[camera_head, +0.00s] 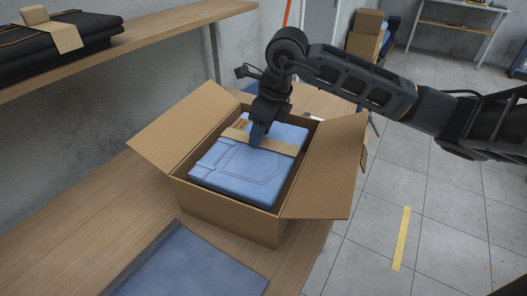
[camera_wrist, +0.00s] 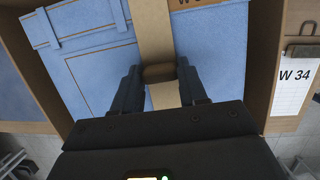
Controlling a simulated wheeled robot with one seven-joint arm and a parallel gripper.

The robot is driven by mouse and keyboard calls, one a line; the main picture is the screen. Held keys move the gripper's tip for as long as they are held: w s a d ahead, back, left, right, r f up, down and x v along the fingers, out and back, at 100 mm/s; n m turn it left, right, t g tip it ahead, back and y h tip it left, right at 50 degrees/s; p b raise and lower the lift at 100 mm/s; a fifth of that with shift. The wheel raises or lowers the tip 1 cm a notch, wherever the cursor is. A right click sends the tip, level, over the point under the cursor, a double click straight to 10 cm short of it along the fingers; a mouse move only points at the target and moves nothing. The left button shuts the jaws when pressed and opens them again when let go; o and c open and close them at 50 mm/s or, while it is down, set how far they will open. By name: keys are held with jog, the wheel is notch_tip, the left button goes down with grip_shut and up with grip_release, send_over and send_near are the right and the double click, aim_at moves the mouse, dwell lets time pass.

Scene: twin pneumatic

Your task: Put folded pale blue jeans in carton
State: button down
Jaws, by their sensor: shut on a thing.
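The folded pale blue jeans (camera_head: 236,172) lie flat inside the open carton (camera_head: 232,217), a little below its rim. A tan paper band (camera_head: 274,145) wraps across them. My gripper (camera_head: 257,137) reaches down into the carton from above, at the band. In the wrist view my gripper (camera_wrist: 160,85) is shut on a raised brown part of the band, with blue jeans (camera_wrist: 98,60) on both sides. Whether the jeans rest on the carton's floor is hidden.
The carton's flaps (camera_head: 325,170) stand spread outward. A shelf (camera_head: 150,32) with dark folded clothes (camera_head: 60,45) is at upper left.

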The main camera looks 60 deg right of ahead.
aim_at(263, 143)
jog(key=shift+f+p, duration=0.45)
jog(key=shift+f, duration=2.25)
jog(key=shift+f, duration=0.2)
jog(key=c, duration=0.6)
grip_release()
jog(key=shift+r, duration=0.1)
jog(key=shift+r, duration=0.2)
jog(key=b+v, duration=0.2)
jog(key=v, duration=0.9)
jog(key=shift+s+r, duration=0.2)
jog(key=shift+r, duration=0.15)
